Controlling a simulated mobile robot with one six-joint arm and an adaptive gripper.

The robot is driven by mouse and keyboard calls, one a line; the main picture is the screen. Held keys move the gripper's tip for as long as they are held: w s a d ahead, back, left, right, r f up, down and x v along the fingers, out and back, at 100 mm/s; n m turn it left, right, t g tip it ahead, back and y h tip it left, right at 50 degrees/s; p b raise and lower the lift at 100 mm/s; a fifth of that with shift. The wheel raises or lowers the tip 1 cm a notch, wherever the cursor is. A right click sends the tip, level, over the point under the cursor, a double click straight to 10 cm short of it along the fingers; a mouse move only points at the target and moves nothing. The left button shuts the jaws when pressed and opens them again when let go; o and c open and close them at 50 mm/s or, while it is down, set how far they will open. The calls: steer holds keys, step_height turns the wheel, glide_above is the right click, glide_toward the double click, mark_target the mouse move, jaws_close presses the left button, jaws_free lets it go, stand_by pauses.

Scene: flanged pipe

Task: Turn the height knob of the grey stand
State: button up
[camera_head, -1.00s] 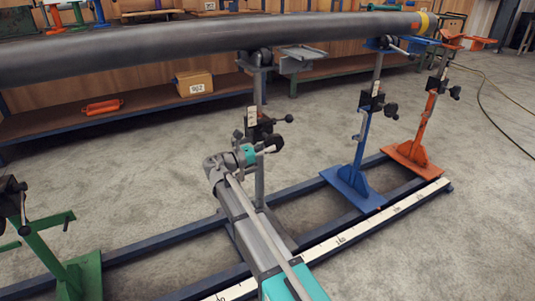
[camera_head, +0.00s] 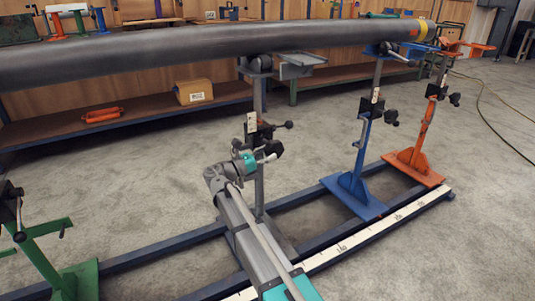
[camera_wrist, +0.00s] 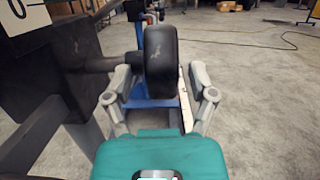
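The grey stand (camera_head: 259,190) rises from the rail frame and supports the long pipe (camera_head: 150,42). Its black height knob (camera_wrist: 160,62) is large in the wrist view, on a short dark shaft coming from the left. The knob also shows in the head view (camera_head: 276,148). My gripper (camera_wrist: 163,88) is open, with one grey finger on each side of the knob. A gap shows between the right finger and the knob; the left finger is beside the shaft, and I cannot tell whether it touches. In the head view my gripper (camera_head: 262,157) is partly merged with the knob.
A black lever (camera_head: 278,126) sticks out just above the knob. The blue stand (camera_head: 353,188) and the orange stand (camera_head: 415,165) are to the right, the green stand (camera_head: 75,280) at the left. A shelf with a cardboard box (camera_head: 194,92) is behind.

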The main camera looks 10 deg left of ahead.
steer(key=shift+r+y+p, duration=0.3)
steer(key=shift+p, duration=0.45)
steer(key=shift+r+g+y+p, duration=0.1)
steer(key=shift+g+y+p, duration=0.25)
steer(key=shift+p, duration=0.35)
steer(key=y+p, duration=0.1)
steer(key=p, duration=0.1)
steer(key=g+y+p, duration=0.1)
steer(key=p, duration=0.1)
steer(key=shift+r+g+p, duration=0.25)
steer(key=shift+r+p, duration=0.05)
steer(key=shift+p, duration=0.1)
